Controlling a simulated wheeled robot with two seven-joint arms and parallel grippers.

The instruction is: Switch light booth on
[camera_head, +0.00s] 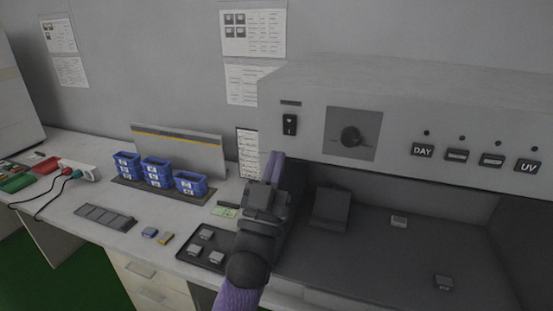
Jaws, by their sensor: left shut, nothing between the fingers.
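The light booth (400,85) is a large grey box on the right of the head view. Its front panel carries a black rocker switch (289,125) at the left end. A round dark knob (351,137) and several labelled buttons, among them DAY (422,151) and UV (528,166), are to the right of it. My left gripper (276,157) is shut and empty. It points upward just below the switch, with a visible gap in the picture. Whether it touches the panel cannot be told. My right gripper is not in view.
Blue bins (157,172) stand on the bench left of my arm. A black tray (204,247) with small parts lies close beside the arm. The booth's dark interior (370,250) holds a dark block (330,207) and small pieces. Cables and a power strip (80,170) are far left.

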